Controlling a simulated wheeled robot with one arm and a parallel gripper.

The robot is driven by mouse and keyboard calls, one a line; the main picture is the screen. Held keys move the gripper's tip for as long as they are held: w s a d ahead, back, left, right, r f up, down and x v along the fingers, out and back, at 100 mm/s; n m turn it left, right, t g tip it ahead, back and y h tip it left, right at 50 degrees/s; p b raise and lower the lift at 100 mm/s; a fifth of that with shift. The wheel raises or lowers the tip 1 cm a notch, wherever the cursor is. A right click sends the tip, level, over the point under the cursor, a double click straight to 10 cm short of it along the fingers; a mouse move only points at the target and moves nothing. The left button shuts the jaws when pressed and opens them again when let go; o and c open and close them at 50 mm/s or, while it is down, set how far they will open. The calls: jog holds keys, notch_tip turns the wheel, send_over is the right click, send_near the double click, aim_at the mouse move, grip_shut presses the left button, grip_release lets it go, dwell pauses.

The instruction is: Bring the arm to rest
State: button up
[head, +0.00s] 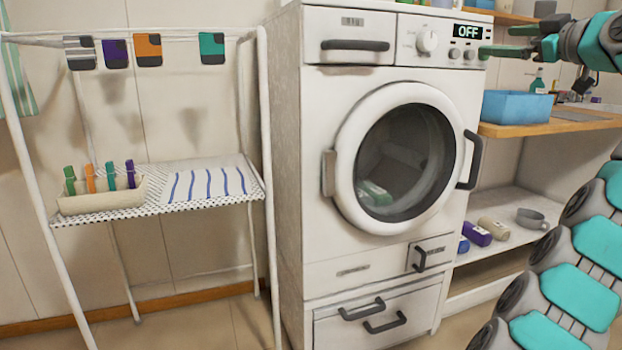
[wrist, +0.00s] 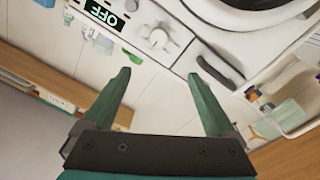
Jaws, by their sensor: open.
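My gripper (head: 500,40) is at the upper right in the head view, raised in front of the right end of the washing machine's control panel. In the wrist view my gripper (wrist: 160,75) has its two green fingers wide apart, with nothing between them. The washing machine (head: 290,150) stands in the middle, its round door (head: 345,160) closed. Its display (head: 467,31) reads OFF, and the display also shows in the wrist view (wrist: 104,15). Behind the door glass lies something pale green, only dimly seen.
A drying rack (head: 264,100) stands at left, with several cloths on its top bar and a peg tray (head: 100,203) on its shelf. At right a wooden counter (head: 500,130) holds a blue bin (head: 515,107). Bottles and a grey cup (head: 531,219) lie on the shelf below.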

jog(key=w+a+f+m+g+y, duration=0.1)
jog(key=a+f+m+g+y, duration=0.15)
jog(key=a+f, duration=0.4)
jog(key=w+a+f+m+g+y, duration=0.1)
jog(key=w+a+f+m+g, duration=0.2)
jog(key=a, duration=0.6)
jog(key=s+a+f+g+h, duration=0.1)
jog(key=s+a+f+g, duration=0.2)
jog(key=s+a+f, duration=0.4)
jog(key=s+a+f+g+h, duration=0.1)
jog(key=s+a+f+g, duration=0.3)
jog(key=f, duration=0.5)
jog(key=s+a+f+m+g+h, duration=0.2)
jog(key=s+a+f+g+h, duration=0.1)
jog(key=s+f, duration=1.3)
jog(key=s+d+f+g+h, duration=0.1)
jog(key=s+d+f, duration=0.1)
jog(key=s+f, duration=0.2)
jog(key=s+d+f+m+g+h, duration=0.1)
jog(key=s+f, duration=0.3)
jog(key=s, duration=0.6)
jog(key=s+d+f+m+g+h, duration=0.1)
jog(key=s+d+f+h, duration=0.1)
jog(key=s+d+f, duration=0.2)
jog(key=s+f, duration=0.1)
jog(key=s, duration=0.2)
jog(key=shift+s+g+p, duration=0.3)
jog(key=shift+g+p, duration=0.05)
jog(key=shift+p, duration=0.05)
jog(key=shift+c, duration=0.3)
